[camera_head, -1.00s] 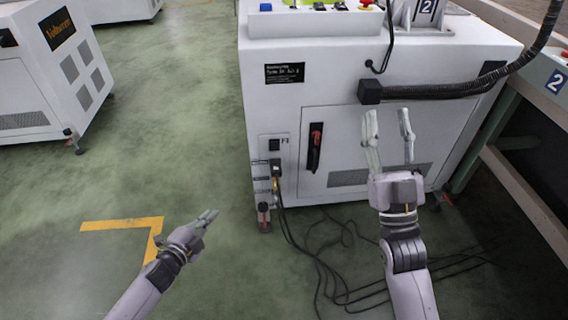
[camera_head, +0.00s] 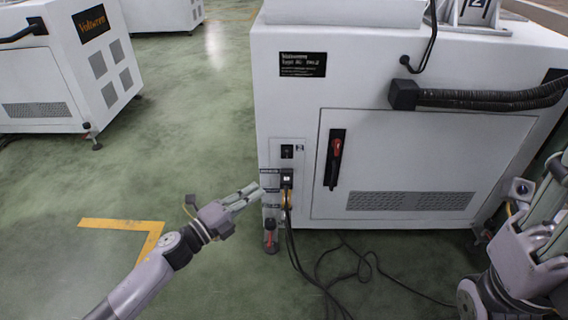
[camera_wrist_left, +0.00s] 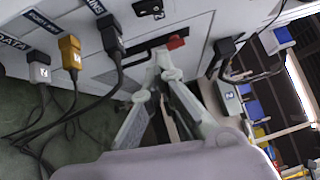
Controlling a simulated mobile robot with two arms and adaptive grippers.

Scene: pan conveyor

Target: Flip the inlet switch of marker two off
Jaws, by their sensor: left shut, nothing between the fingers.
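The marker, a white machine cabinet (camera_head: 410,90), stands ahead of me with a black nameplate (camera_head: 303,64) that seems to read No.2. A small black switch (camera_head: 287,151) sits on a panel at its lower left, above a plugged-in black connector (camera_head: 287,178). The switch's position is too small to read. My left gripper (camera_head: 254,190) is shut and empty, left of the connectors and lower than the switch. It also shows in the left wrist view (camera_wrist_left: 153,80), its fingertips apparently in front of the cabinet. My right gripper (camera_head: 535,205) is at the right edge, partly cut off.
A red-and-black handle (camera_head: 335,160) is on the cabinet door right of the switch. A yellow plug (camera_wrist_left: 70,50) and a grey plug (camera_wrist_left: 38,68) sit beside the black one. Cables (camera_head: 330,265) lie on the floor. The floor to the left is open.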

